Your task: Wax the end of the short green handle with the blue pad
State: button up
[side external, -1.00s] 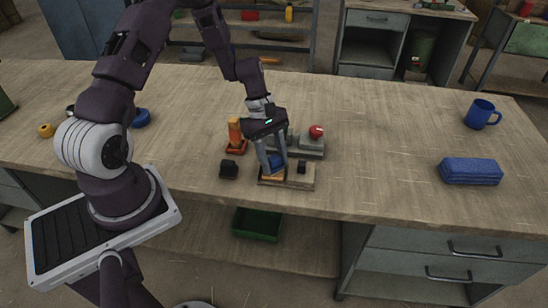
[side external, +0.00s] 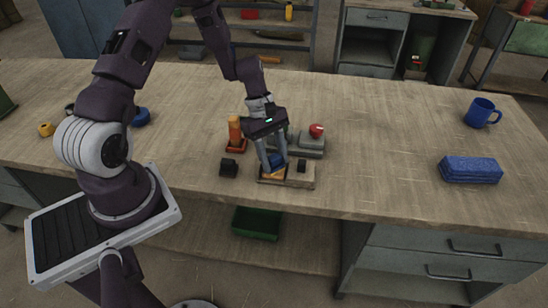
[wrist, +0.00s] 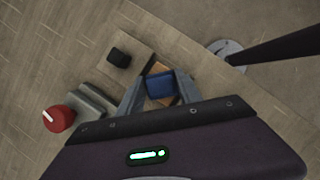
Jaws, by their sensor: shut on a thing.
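My gripper (side external: 275,168) is shut on the blue pad (wrist: 160,86), with a finger on each side of it. The pad also shows between the fingers in the side view (side external: 277,159). It is at or just above an amber slab (side external: 271,175) in a dark-edged holder on the left part of a flat wooden board (side external: 301,182). I cannot tell if the pad touches the slab. I cannot make out the short green handle in either view.
A grey box with a red knob (side external: 316,130) stands behind the board. An orange cylinder on a red base (side external: 235,132) and a black block (side external: 229,168) are to the left. A blue case (side external: 470,169) and blue mug (side external: 481,113) are far right, with clear tabletop between.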

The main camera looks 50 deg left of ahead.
aim_at(274, 157)
jog(key=shift+r, duration=3.5)
